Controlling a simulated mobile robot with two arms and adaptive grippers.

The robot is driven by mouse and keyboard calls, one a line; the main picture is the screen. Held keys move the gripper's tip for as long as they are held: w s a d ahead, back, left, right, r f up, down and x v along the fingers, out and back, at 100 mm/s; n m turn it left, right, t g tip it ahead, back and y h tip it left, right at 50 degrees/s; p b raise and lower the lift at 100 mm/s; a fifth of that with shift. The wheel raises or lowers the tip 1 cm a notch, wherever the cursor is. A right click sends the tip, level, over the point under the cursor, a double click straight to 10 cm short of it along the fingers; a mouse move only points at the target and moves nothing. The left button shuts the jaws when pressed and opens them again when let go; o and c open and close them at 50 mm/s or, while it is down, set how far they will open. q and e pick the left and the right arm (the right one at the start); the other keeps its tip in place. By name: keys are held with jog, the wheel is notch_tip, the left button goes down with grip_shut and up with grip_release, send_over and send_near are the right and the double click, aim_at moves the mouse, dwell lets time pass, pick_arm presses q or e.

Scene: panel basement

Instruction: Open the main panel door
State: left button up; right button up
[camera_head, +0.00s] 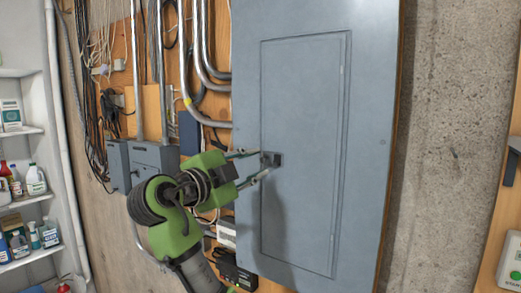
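The grey-blue main panel (370,150) is mounted on the wall, and its inset door (305,215) lies flat in the frame, closed. A small dark latch (275,159) sits at the door's left edge. Nothing is held between the fingers.
Metal conduits (202,60), hanging cables (92,110) and small grey boxes (155,160) are on the wooden backing left of the panel. Shelves (30,205) with bottles stand at far left. A bare concrete wall (450,130) is to the right.

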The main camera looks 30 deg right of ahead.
jog(key=shift+p+x, duration=0.5)
jog(key=shift+x, duration=0.9)
jog(key=shift+w, duration=0.1)
jog(key=shift+c, duration=0.3)
jog(key=shift+a, duration=0.1)
grip_shut()
